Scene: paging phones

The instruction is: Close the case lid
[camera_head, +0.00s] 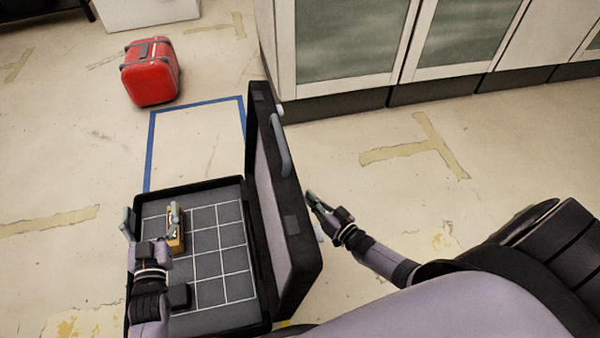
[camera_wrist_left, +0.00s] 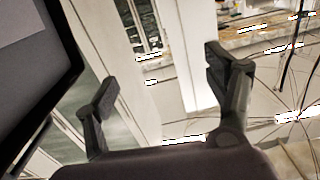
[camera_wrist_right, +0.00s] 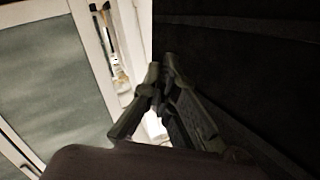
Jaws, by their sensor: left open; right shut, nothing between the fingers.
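The black case stands open on the floor, its grid-lined grey tray (camera_head: 208,262) facing up. Its lid (camera_head: 298,225) stands roughly upright along the tray's right side, with a grey handle (camera_head: 280,146). My right gripper (camera_head: 316,200) is shut and empty, just right of the lid's outer face. In the right wrist view the lid (camera_wrist_right: 245,70) is a dark surface close beside the shut fingers (camera_wrist_right: 160,75); contact cannot be told. My left gripper (camera_head: 151,220) is open over the tray's left part. The left wrist view shows its fingers (camera_wrist_left: 160,75) spread with nothing between.
A red case (camera_head: 150,72) stands beyond the blue tape outline (camera_head: 150,150). White cabinets (camera_head: 430,75) line the back.

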